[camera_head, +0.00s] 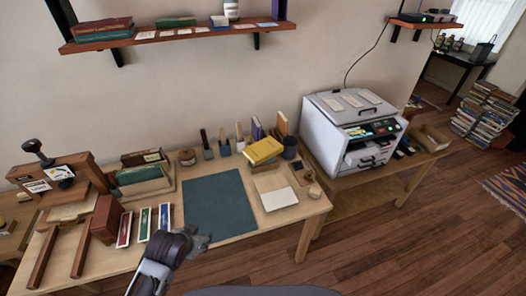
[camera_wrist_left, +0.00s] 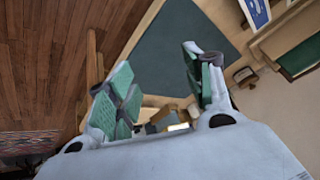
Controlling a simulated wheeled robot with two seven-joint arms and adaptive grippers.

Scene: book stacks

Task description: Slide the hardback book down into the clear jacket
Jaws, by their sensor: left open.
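A yellow book (camera_head: 263,150) lies tilted among upright items at the back right of the workbench. Red, green and blue slim items stand in a row left of the dark mat (camera_head: 220,207); I cannot tell which piece is the task's hardback. No clear jacket can be made out. My left gripper (camera_head: 200,240) is above the front edge of the bench, near the mat's front edge. In the left wrist view its green-padded fingers (camera_wrist_left: 160,92) are spread apart with nothing held between them. The mat (camera_wrist_left: 180,45) shows beyond them. My right gripper is in neither view.
A white machine (camera_head: 352,130) stands right of the bench. A wooden press (camera_head: 55,180) and a dark red block (camera_head: 106,219) crowd the left end. A pale pad (camera_head: 279,199) lies right of the mat. A wall shelf (camera_head: 180,34) hangs above. The mat is bare.

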